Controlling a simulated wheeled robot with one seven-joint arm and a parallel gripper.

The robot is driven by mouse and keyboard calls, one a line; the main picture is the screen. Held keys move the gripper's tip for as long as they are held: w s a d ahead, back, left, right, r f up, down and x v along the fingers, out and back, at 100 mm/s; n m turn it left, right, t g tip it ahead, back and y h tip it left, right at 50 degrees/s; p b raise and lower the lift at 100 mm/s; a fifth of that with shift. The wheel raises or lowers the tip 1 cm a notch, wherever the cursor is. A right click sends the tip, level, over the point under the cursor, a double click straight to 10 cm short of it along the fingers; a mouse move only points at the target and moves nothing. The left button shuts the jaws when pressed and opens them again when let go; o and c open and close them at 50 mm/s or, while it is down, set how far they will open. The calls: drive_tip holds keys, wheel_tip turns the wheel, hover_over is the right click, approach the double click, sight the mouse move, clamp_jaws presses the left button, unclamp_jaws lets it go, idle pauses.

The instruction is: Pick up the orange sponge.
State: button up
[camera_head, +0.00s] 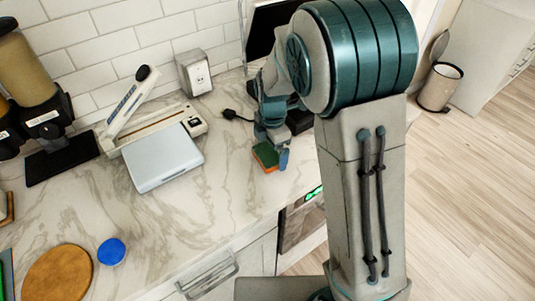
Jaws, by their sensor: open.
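The orange sponge (269,164) lies on the marble counter near its front edge. Its upper face is dark green and its orange side faces the front. My gripper (272,149) is right at the sponge, coming from above. One blue-grey finger shows at the sponge's right side, and the other shows less clearly at its back left. The jaws are open. I cannot tell whether the fingers touch the sponge. Part of the gripper is hidden by my own arm.
A black plug (229,114) lies behind the sponge. A blue lid (111,252) and a round wooden board (58,274) lie front left. Counter between is clear.

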sight(272, 151)
drive_tip(key=shift+f, duration=0.55)
drive_tip(key=c, duration=0.9)
drive_tip(key=shift+r, duration=0.15)
drive_tip(key=shift+r, duration=0.6)
wheel_tip(272, 151, up, 3)
drive_tip(key=shift+d+f+b, duration=0.1)
drive_tip(key=shift+b, duration=0.4)
drive_tip(key=d+r, duration=0.2)
drive_tip(key=d, duration=0.2)
drive_tip(key=d+r+b, duration=0.1)
drive_tip(key=d+r, duration=0.1)
drive_tip(key=d, duration=0.1)
drive_tip(key=d+r, duration=0.2)
drive_tip(key=d, duration=0.2)
drive_tip(key=shift+d+r+b, duration=0.3)
drive_tip(key=shift+r, duration=0.1)
